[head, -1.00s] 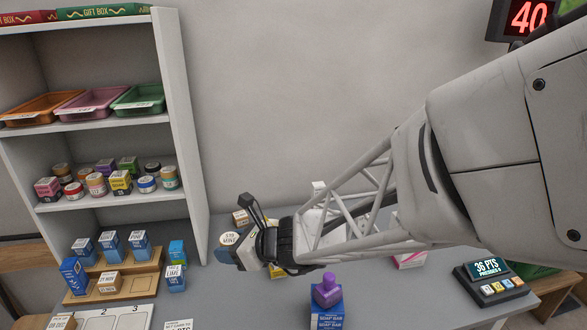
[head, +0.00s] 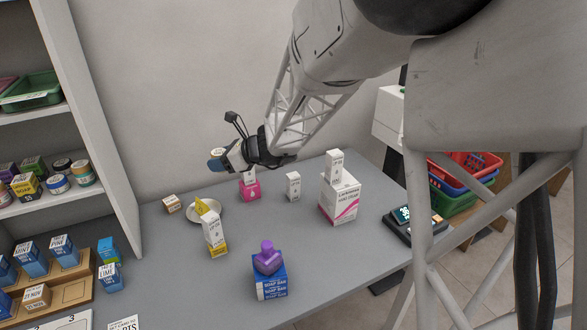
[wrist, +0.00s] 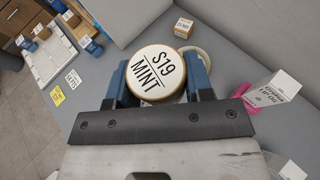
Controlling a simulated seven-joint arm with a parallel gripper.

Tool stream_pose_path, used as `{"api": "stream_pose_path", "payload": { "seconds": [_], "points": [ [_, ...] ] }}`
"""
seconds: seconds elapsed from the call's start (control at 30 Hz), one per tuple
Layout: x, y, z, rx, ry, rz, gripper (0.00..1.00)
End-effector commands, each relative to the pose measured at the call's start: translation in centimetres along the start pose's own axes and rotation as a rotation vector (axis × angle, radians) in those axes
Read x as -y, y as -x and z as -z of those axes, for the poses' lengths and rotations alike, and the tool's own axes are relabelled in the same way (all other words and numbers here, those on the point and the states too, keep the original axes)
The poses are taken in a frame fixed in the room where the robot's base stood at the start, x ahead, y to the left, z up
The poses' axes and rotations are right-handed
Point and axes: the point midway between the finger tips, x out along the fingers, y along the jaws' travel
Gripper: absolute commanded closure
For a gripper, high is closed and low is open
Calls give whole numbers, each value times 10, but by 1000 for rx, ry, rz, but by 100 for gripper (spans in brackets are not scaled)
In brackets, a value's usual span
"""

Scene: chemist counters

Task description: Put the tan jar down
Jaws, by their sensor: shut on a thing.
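The tan jar (wrist: 155,72) has a round white lid label reading "S19 MINT" and a tan rim. It sits between the two blue fingers of my gripper (wrist: 157,78), which is shut on it. In the head view, my gripper (head: 217,161) is held out in the air over the back of the grey counter, near the wall. There the jar shows only in small part at the fingers. The wrist view looks down onto its lid; its underside is hidden.
White cartons (head: 339,198) stand to the right. A purple bottle (head: 267,257) stands on a blue box (head: 270,283) in front. Bare counter (head: 160,260) lies at left.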

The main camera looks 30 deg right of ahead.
Motion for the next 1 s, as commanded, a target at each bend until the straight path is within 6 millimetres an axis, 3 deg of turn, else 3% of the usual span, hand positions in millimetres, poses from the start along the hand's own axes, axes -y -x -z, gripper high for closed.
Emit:
{"api": "stream_pose_path", "payload": {
  "seconds": [0.1,0.57,1.0],
  "points": [
    [34,11,6,0,-6,15,78],
    [152,69,35,0,-27,67,78],
    [254,146,82,0,-49,117,78]
  ]
}}
